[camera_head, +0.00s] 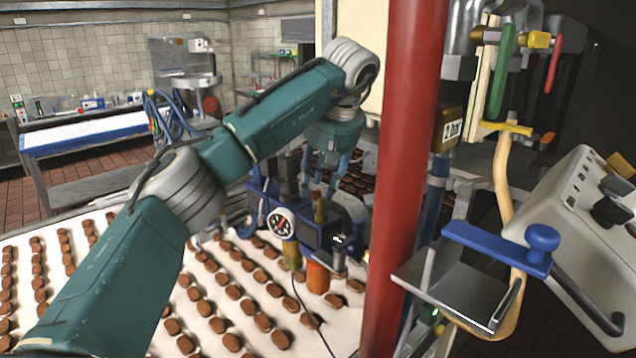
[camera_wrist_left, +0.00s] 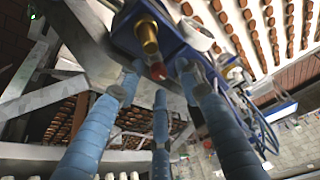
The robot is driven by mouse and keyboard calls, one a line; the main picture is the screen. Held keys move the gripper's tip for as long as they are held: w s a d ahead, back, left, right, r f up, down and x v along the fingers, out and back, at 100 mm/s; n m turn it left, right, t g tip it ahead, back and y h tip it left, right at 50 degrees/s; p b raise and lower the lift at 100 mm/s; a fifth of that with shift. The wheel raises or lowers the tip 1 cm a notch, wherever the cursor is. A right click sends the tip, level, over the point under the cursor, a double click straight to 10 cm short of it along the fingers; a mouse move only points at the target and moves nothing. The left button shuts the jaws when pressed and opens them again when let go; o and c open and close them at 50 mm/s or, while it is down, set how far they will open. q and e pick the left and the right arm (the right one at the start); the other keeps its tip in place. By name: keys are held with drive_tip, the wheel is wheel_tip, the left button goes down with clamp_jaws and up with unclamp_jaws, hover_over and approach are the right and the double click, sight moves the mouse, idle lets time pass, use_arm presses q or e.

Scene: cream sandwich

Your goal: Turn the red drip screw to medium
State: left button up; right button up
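A small red screw end (camera_wrist_left: 158,71) shows in the left wrist view, below a brass cylinder (camera_wrist_left: 148,38) on a blue block (camera_wrist_left: 126,38). In the head view the brass fitting (camera_head: 320,207) stands on the blue unit (camera_head: 318,236); I cannot make out the red screw there. My left gripper (camera_head: 328,192) points down at the back of the blue unit. In the left wrist view its blue fingers (camera_wrist_left: 158,88) are spread, with nothing held between them. The red screw end appears between the fingertips, but I cannot tell whether they touch it. My right gripper is out of view.
A round gauge (camera_head: 281,223) and an orange-red cylinder (camera_head: 317,277) are at the front of the blue unit. A thick red post (camera_head: 406,150) stands close on the right. Brown biscuits lie in rows on the white belt (camera_head: 180,262) below.

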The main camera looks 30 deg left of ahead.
use_arm(q)
drive_tip(key=shift+f, duration=0.2)
clamp_jaws()
drive_tip(key=shift+r, duration=0.1)
drive_tip(key=shift+n, duration=0.4)
drive_tip(key=shift+w, duration=0.1)
drive_tip(key=shift+c, duration=0.8)
unclamp_jaws()
drive_tip(key=shift+o, duration=0.8)
drive_tip(key=shift+a, duration=0.15)
drive_tip(key=v, duration=1.2)
